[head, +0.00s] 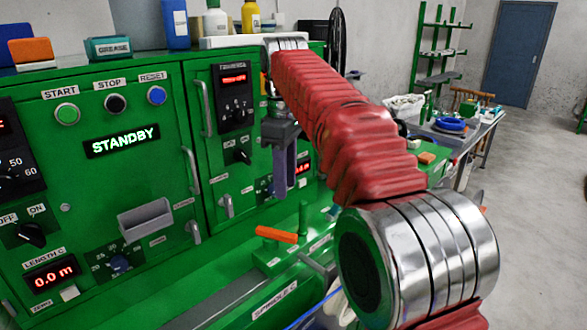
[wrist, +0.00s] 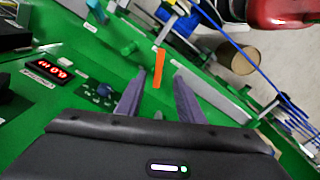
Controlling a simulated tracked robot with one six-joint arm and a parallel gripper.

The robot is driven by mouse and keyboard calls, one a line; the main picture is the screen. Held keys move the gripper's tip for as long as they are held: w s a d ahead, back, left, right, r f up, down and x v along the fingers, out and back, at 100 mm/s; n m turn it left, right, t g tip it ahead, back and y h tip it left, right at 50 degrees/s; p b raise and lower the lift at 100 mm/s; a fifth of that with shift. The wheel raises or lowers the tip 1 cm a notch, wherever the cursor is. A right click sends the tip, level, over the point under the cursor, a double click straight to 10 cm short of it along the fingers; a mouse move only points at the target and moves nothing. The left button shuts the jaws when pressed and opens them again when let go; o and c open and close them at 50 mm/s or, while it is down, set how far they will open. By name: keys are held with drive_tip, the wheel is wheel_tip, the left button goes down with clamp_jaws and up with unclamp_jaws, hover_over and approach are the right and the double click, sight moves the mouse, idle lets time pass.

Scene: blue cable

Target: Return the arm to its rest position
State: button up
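My arm (head: 345,130), in a red ribbed sleeve with silver rings, reaches out over the green machine (head: 130,175). My gripper (head: 284,190) hangs at its far end with its purple fingers down, in front of the machine's panel. In the wrist view the two fingers of my gripper (wrist: 159,76) stand apart, with nothing seen between their tips. An orange handle (wrist: 159,66) appears beyond the tips; it also shows in the head view (head: 276,235). A blue cable (wrist: 238,48) runs at the right of the wrist view.
The panel display reads STANDBY (head: 122,141). Bottles (head: 250,18) and boxes stand on top of the machine. A side bench (head: 470,136) holds a blue coil (head: 451,124). A green rack (head: 438,50) stands behind. The floor (head: 540,200) at the right is clear.

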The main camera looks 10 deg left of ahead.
drive_tip(key=f+m, duration=0.2)
drive_tip(key=d+f+m, duration=0.1)
drive_tip(key=f+m, duration=0.1)
drive_tip(key=f, duration=0.1)
drive_tip(key=d+f+m+t, duration=0.1)
drive_tip(key=f, duration=0.1)
drive_tip(key=shift+s+f+m, duration=0.2)
drive_tip(key=shift+f+m, duration=0.1)
drive_tip(key=shift+m, duration=0.1)
drive_tip(key=s+d+f+m+t, duration=0.2)
drive_tip(key=s+d+f+m, duration=0.1)
drive_tip(key=s+d, duration=0.8)
drive_tip(key=s+d+f+m+t, duration=0.2)
drive_tip(key=s+d+m, duration=0.4)
drive_tip(key=s+d, duration=0.5)
drive_tip(key=shift+s+f+m+t, duration=0.3)
drive_tip(key=shift+s+f, duration=0.3)
drive_tip(key=shift+s, duration=2)
